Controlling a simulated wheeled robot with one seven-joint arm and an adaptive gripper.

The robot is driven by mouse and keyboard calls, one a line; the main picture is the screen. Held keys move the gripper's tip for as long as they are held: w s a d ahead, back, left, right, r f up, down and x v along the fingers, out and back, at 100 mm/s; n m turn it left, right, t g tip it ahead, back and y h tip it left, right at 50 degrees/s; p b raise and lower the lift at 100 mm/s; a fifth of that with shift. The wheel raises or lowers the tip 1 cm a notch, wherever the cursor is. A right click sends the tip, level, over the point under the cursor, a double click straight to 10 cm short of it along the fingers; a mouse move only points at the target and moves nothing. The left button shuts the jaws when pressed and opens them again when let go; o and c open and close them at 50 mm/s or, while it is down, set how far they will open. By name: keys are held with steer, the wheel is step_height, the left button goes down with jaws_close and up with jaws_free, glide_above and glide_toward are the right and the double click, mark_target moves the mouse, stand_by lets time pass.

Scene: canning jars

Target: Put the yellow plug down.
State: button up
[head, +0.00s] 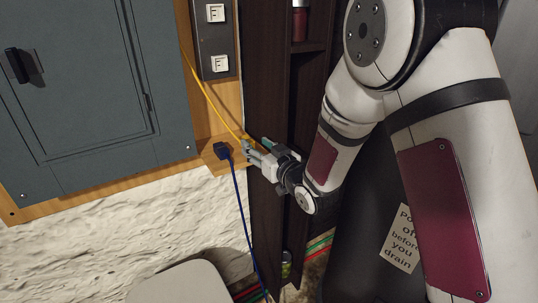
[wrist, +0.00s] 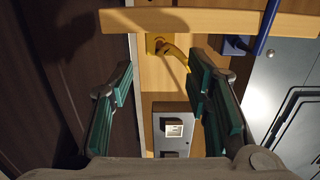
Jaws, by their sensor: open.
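The yellow plug (head: 247,141) is at the right end of a small wooden ledge (head: 212,163), with its yellow cord (head: 212,97) running up to the left. In the wrist view the yellow plug (wrist: 172,50) shows beyond and between the fingertips, beside the ledge (wrist: 200,19). My gripper (head: 257,152) is open at the plug. In the wrist view its teal-padded fingers (wrist: 162,75) stand apart with a gap on both sides of the plug. Whether the plug rests fully on the ledge is hard to tell.
A blue plug (head: 221,150) with a hanging blue cord (head: 243,215) is close to the left. A dark outlet panel (head: 215,40) with two white sockets is above the ledge. A grey cabinet (head: 85,85) is left; a dark wooden shelf unit (head: 268,100) is right.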

steer(key=v, duration=0.6)
steer(key=shift+s, duration=0.2)
steer(key=shift+d+r, duration=0.1)
steer(key=shift+d, duration=0.1)
steer(key=s+d+r+m+g+h, duration=0.25)
steer(key=s+d+h, duration=0.2)
steer(key=d, duration=0.35)
steer(key=s+d+r+m+g+h, duration=0.2)
steer(key=s+d+r+h, duration=0.15)
steer(key=s+d, duration=0.35)
steer(key=s+d+m+g, duration=0.1)
steer(key=s+g, duration=0.3)
steer(key=s, duration=1)
steer(key=s+d+m+g+h, duration=0.1)
steer(key=s+d+g, duration=0.3)
steer(key=s, duration=0.9)
steer(key=shift+s+d+r+h, duration=0.25)
steer(key=shift+s+r+h, duration=0.05)
steer(key=shift+s+r, duration=0.1)
